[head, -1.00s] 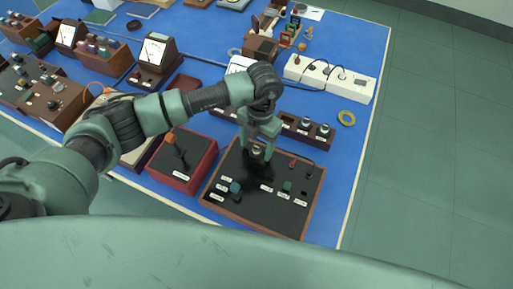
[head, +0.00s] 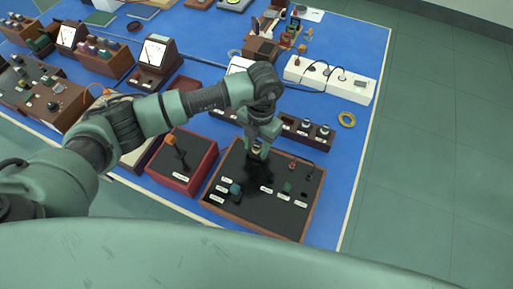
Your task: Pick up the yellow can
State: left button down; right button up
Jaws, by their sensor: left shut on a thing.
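My left gripper (head: 256,149) points down over the back part of a black-topped board with a wooden rim (head: 238,214). It is shut on a small, dark piece with a yellowish top, which I take to be the yellow can (head: 255,154). The fingers hide much of the can. I cannot tell whether its base touches the board. My right gripper is not in view.
On the board stand a blue-green knob (head: 235,188), a green piece (head: 287,187) and a red piece (head: 292,166). A red box with a lever (head: 190,168) is to the left.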

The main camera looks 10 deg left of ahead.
pick_arm(q)
notch_tip(320, 180, up, 18)
jog(key=b, duration=0.4)
notch_tip(320, 180, up, 4)
jog(key=p, duration=0.2)
send_over(256, 145)
jog(key=shift+s, duration=0.15)
